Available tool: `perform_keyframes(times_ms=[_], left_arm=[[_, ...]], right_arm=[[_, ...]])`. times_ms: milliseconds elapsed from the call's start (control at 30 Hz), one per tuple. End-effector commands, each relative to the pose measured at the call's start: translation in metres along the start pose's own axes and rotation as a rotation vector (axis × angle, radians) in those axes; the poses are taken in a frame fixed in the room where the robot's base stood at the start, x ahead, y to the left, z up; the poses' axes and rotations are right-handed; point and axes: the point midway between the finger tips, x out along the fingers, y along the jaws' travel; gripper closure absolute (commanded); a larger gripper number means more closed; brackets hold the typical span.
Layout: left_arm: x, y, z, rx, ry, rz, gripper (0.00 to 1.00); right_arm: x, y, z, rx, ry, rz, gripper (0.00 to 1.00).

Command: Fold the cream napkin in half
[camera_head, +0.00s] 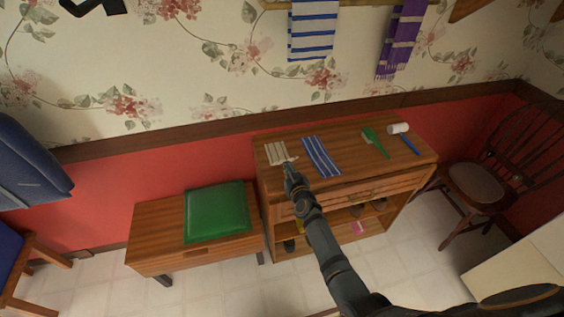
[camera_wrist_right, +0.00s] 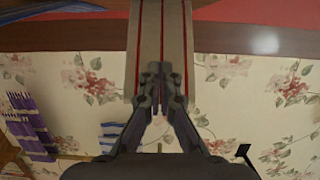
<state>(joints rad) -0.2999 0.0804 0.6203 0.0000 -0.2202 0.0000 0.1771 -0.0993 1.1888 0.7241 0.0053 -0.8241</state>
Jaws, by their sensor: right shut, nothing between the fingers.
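The cream napkin (camera_head: 277,152) lies on the left part of the wooden cabinet top. It looks like a small striped rectangle there. My right gripper (camera_head: 290,166) is at its front edge, and its fingertips are too small in the head view to tell contact. In the right wrist view a cream cloth with red stripes (camera_wrist_right: 146,45), which looks like the napkin, reaches the fingertips. The right fingers (camera_wrist_right: 160,78) are together and shut, with nothing between them. My left gripper is in neither view.
A blue striped cloth (camera_head: 321,156) lies right of the napkin. Farther right are a green brush (camera_head: 375,142), a white roll (camera_head: 398,128) and a blue-handled item (camera_head: 410,144). A bench with a green cushion (camera_head: 217,211) stands left of the cabinet (camera_head: 346,178), a chair (camera_head: 475,185) right.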

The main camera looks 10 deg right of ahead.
Motion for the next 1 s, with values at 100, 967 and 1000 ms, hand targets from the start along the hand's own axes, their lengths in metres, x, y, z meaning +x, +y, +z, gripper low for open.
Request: perform_keyframes(times_ms=[100, 967, 1000], left_arm=[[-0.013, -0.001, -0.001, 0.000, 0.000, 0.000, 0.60], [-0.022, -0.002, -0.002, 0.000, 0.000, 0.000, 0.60], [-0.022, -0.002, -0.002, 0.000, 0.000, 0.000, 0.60]], right_arm=[[0.006, 0.000, -0.016, 0.001, 0.000, 0.000, 1.00], [0.052, 0.000, -0.054, 0.000, 0.000, 0.000, 1.00], [0.053, 0.000, -0.054, 0.000, 0.000, 0.000, 1.00]])
